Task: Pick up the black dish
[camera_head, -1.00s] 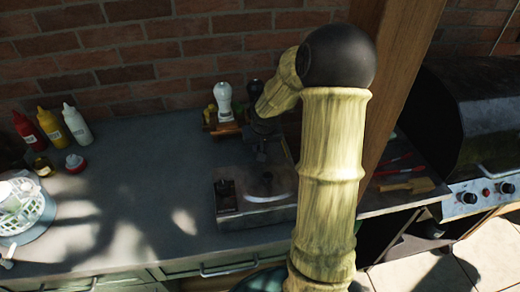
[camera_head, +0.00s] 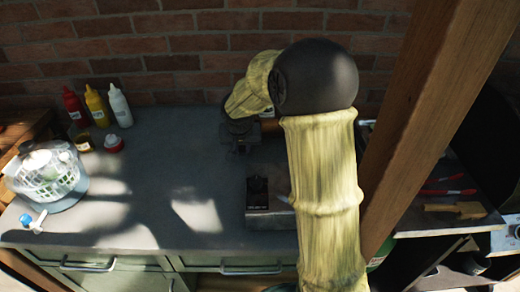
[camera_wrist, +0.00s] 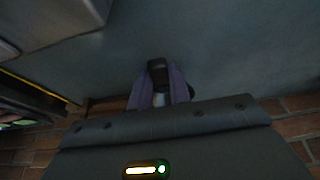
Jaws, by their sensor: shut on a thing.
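My gripper (camera_head: 240,148) is low over the back of the grey counter, left of my arm's upright link. In the wrist view its purple fingers (camera_wrist: 159,88) are shut on a small black thing (camera_wrist: 158,70). The fingers and the dark wrist housing cover most of it, so I cannot tell its full shape or whether it is the black dish. A little dark edge also shows just right of the fingers. No dish shows clearly in the head view, where my arm hides part of the counter.
A low box with a black panel (camera_head: 257,192) stands at the counter front, partly behind my arm. Red (camera_head: 74,107), yellow (camera_head: 96,106) and white bottles (camera_head: 120,107) stand back left, a white basket (camera_head: 48,172) left. A wooden post (camera_head: 430,110) rises right. The counter's left middle is clear.

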